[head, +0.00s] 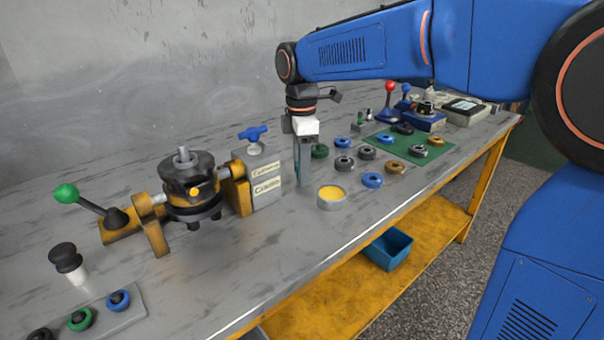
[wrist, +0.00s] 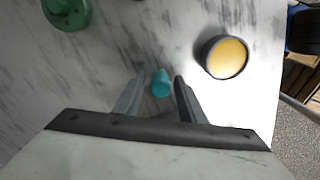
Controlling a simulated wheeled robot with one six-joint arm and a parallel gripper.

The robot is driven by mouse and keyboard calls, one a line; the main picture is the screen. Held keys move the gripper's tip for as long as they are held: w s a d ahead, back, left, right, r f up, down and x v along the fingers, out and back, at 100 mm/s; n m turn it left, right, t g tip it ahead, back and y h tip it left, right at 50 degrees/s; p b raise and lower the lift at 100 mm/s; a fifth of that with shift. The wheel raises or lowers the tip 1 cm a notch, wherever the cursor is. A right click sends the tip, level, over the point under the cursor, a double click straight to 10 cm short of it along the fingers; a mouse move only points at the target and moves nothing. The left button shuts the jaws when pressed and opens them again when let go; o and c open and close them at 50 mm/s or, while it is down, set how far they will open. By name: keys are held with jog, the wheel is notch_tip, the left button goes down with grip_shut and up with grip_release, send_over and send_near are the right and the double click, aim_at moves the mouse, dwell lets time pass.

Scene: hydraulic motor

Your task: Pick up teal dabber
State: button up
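The teal dabber (wrist: 160,84) stands on the grey bench top in the wrist view, a small rounded teal piece. My gripper (wrist: 159,79) points down at it with one finger on each side. The fingers are apart, and a gap shows between each finger and the dabber. In the head view my gripper (head: 304,178) is low over the bench, left of the round cup with yellow content. There the dabber is mostly hidden by the fingers, with only a thin teal strip showing.
The yellow-filled cup (head: 331,197) stands close to the right of my gripper; it also shows in the wrist view (wrist: 226,57). A green ring (wrist: 67,10) lies at upper left there. The motor (head: 190,185) stands to the left, and several rings (head: 372,180) lie to the right.

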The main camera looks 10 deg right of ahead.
grip_shut()
jog(key=shift+r, duration=0.1)
